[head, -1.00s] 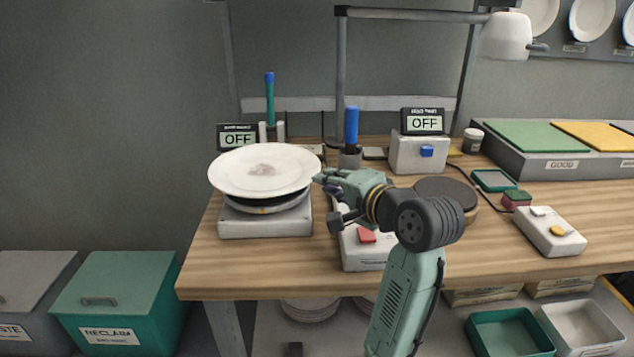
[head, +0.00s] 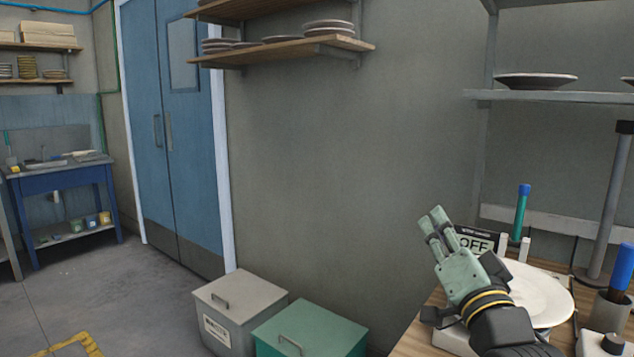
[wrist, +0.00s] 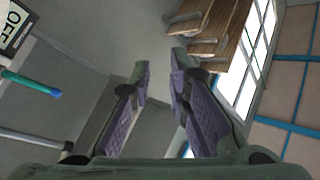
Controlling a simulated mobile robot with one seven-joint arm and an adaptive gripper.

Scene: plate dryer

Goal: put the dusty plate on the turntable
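A white plate (head: 546,292) rests on top of a pale-based device (head: 453,339) at the table's left end. The plate's left part and most of what lies under it are hidden behind my gripper and wrist. No dust patch can be made out on the part that shows. My gripper (head: 434,222) is raised in front of the plate in the head view, pointing up and left. In the wrist view my gripper (wrist: 158,75) has its two fingers apart with nothing between them. The plate is not in the wrist view.
An OFF display (head: 475,241) and a green-blue rod (head: 522,208) stand behind the plate. A dark cup (head: 608,312) with a blue-topped tool is at right. A grey bin (head: 238,303) and a teal bin (head: 310,331) stand left of the table. A shelf (head: 565,97) hangs above.

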